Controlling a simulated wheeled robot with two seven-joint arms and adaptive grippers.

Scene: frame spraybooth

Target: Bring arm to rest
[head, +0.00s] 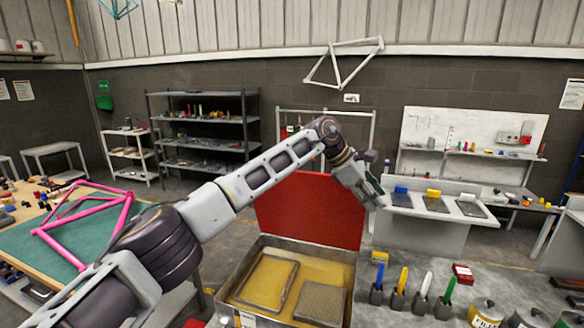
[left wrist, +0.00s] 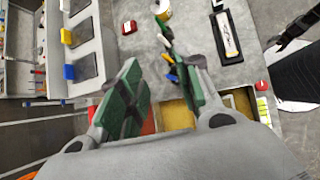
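My left arm reaches in from the left in the head view and crosses over the dip tank. Its gripper (head: 372,190) hangs past the elbow bend, above the red panel's right edge. In the left wrist view the left gripper (left wrist: 155,95) has its two green-padded fingers well apart, with nothing between them. It is in the air, clear of the bench. A dark claw-like shape (left wrist: 290,32) at the upper right of the left wrist view may be part of my right arm. Its fingers are too unclear to read.
A tank (head: 240,310) with yellow liquid and mesh baskets stands below the arm, its red panel (head: 310,212) upright behind. A grey bench (head: 400,318) with several coloured-handled tools is to the right. A pink frame (head: 62,230) lies on a green mat at left.

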